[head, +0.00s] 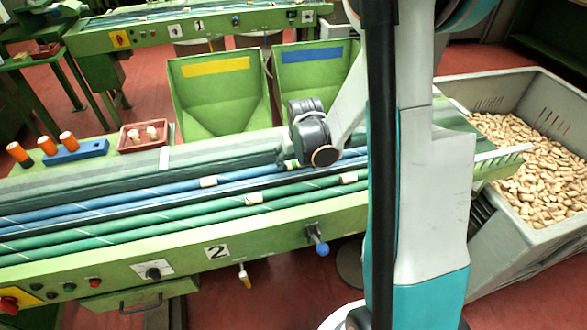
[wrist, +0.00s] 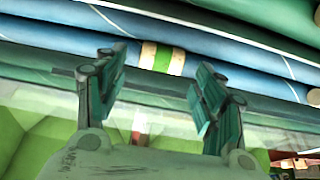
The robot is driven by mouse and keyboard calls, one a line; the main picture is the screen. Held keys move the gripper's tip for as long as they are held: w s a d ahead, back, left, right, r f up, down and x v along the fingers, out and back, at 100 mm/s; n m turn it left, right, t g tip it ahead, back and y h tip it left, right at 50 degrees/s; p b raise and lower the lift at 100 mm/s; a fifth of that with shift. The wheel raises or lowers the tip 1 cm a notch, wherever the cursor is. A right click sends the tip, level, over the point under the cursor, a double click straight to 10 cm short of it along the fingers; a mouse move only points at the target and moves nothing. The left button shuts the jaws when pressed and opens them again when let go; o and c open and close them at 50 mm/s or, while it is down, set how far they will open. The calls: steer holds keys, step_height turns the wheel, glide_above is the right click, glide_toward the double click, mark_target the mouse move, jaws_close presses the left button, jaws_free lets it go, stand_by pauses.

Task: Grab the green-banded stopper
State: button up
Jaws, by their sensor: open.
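The green-banded stopper (wrist: 162,59) is pale cork with a green band around its middle. In the wrist view it lies along a blue roller, between and just beyond my gripper's fingertips. My gripper (wrist: 161,72) is open and empty, with one finger on each side of the stopper and a gap to both. In the head view, a small part of the stopper (head: 291,164) shows beside the dark wrist end of my arm, which hides most of the fingers.
Other pale stoppers (head: 254,198) lie along the blue and green rollers. Behind stand green chutes (head: 190,95) with yellow and blue labels. A red tray (head: 122,143) and blue rack (head: 88,151) stand left. A grey bin (head: 461,89) of corks stands right.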

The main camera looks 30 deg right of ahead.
steer(key=shift+x, duration=0.75)
steer(key=shift+c, duration=0.3)
steer(key=c, duration=0.7)
steer(key=shift+c, duration=0.2)
steer(key=shift+r, duration=0.1)
